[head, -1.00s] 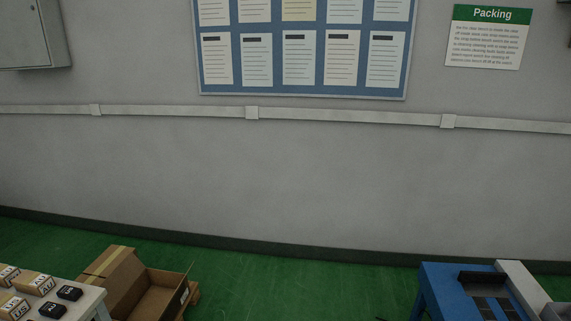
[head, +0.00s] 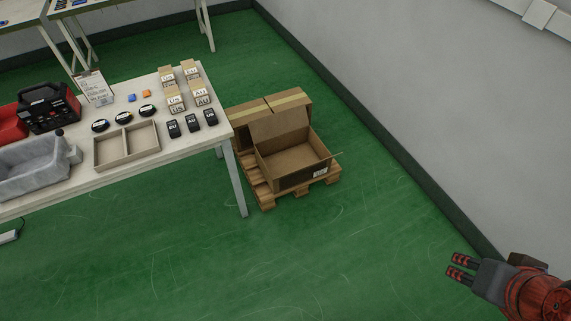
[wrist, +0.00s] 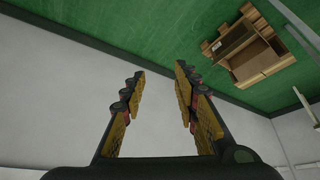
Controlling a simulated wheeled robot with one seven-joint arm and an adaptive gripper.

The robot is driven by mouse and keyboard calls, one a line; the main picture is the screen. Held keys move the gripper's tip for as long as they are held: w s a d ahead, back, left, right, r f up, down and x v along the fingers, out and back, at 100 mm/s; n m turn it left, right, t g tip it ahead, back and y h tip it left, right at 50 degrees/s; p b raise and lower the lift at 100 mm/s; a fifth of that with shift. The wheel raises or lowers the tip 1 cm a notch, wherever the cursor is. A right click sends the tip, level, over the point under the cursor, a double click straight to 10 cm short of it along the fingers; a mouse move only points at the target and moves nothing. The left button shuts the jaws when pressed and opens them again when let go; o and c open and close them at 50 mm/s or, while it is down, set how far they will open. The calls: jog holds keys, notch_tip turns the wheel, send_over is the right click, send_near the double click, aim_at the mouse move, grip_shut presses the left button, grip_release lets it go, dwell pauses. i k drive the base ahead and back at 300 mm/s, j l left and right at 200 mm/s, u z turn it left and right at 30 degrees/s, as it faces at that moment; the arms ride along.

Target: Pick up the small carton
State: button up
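Several small brown cartons with white letter labels stand at the right end of the white table; one small carton (head: 176,105) is at the front left of the group and another (head: 201,97) at the front right. I cannot tell from the view which one the task means. My gripper (head: 460,267) is at the lower right of the head view, over the green floor and far from the cartons. In the wrist view my gripper (wrist: 160,78) has its fingers apart with nothing between them. No small carton can be made out in the wrist view.
Black labelled adapters (head: 190,125) and a divided tray (head: 96,152) are near the cartons on the table (head: 150,175). An open cardboard box (head: 275,185) sits on a wooden pallet (head: 262,199) beside the table. The green floor between is clear; a wall is at right.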

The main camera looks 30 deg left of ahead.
aim_at(173, 96)
jog(key=i+l+u, duration=0.45)
jog(key=u, duration=0.15)
jog(key=i+l+u, duration=0.15)
jog(key=l+u, duration=0.2)
jog(key=i+l+u, duration=0.1)
jog(key=l+u, duration=0.2)
jog(key=l, duration=0.15)
jog(key=i+l+u, duration=0.1)
jog(key=l+u, duration=0.5)
jog(key=l, duration=0.2)
jog(key=i+j+u, duration=0.5)
jog(key=i+j, duration=0.75)
